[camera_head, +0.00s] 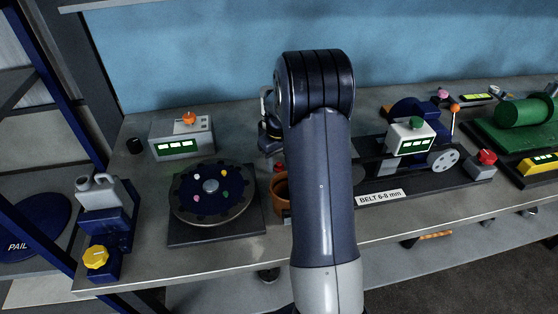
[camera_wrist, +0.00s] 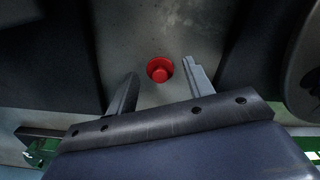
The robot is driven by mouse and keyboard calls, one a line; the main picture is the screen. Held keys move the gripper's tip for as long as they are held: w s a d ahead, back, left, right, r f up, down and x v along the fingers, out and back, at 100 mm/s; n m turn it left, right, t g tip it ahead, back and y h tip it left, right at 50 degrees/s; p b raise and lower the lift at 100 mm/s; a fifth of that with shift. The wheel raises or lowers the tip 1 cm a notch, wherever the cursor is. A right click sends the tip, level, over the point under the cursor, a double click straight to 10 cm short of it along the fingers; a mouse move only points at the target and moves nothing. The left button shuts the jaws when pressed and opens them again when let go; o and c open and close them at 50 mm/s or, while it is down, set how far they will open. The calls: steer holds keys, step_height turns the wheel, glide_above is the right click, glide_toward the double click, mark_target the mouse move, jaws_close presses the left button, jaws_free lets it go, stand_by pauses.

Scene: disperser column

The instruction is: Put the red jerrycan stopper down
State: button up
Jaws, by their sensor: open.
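The red stopper (camera_wrist: 159,70) is round with a raised knob. In the wrist view it sits on a grey, worn surface. My gripper (camera_wrist: 161,78) is open, with one finger on each side of the stopper and a visible gap at both sides. In the head view my arm covers the gripper, and I cannot make out the stopper for certain. A small grey-white jerrycan (camera_head: 98,193) stands on a blue stand at the left end of the bench.
A belt machine (camera_head: 410,138) with a red button (camera_head: 487,157) is on the right. A grey box with a green display (camera_head: 182,137) stands behind the plate.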

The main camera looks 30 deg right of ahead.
mark_target(279, 164)
step_height(279, 164, up, 12)
steer(key=b, duration=0.1)
steer(key=shift+r, duration=0.15)
stand_by(0.4)
